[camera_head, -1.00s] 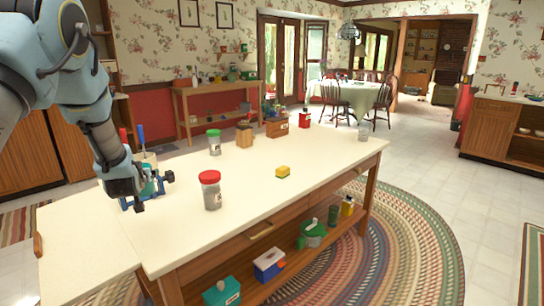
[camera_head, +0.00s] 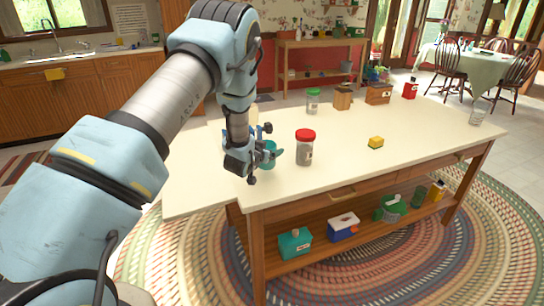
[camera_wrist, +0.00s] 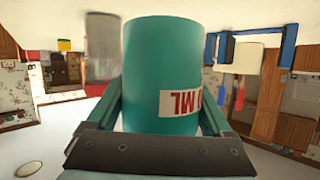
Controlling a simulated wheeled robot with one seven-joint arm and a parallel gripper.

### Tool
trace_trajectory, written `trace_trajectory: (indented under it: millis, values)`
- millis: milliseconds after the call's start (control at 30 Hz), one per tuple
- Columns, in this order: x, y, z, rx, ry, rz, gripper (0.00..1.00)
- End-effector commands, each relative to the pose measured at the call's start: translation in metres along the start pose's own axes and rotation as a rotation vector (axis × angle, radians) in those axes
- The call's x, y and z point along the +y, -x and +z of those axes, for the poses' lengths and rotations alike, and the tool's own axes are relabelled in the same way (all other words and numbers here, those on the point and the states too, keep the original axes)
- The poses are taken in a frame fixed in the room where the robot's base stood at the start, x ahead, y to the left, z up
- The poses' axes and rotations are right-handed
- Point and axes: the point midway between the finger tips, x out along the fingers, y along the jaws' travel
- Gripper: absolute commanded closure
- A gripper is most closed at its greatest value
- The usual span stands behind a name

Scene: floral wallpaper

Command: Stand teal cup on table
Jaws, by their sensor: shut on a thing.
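The teal cup (camera_head: 268,154) is at the near left part of the cream table (camera_head: 345,138), partly hidden behind my gripper (camera_head: 262,164) in the head view. I cannot tell from these views whether the cup's base touches the tabletop.
A red-lidded jar (camera_head: 305,148) stands just right of the cup. The tabletop's right part is mostly clear.

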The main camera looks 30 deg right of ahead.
Motion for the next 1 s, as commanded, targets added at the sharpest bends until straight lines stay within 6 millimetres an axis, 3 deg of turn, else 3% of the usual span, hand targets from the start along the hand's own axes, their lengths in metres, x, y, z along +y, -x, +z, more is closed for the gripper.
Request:
trace_trajectory:
  millis: [333,800,833,1000]
  values:
    - [0.002,-0.013,0.035,0.000,0.000,-0.001,0.80]
    - [0.002,-0.016,0.044,0.002,0.000,-0.001,0.80]
    - [0.002,-0.016,0.044,0.001,0.000,-0.001,0.14]
    - [0.002,-0.016,0.043,0.001,0.000,-0.001,0.00]
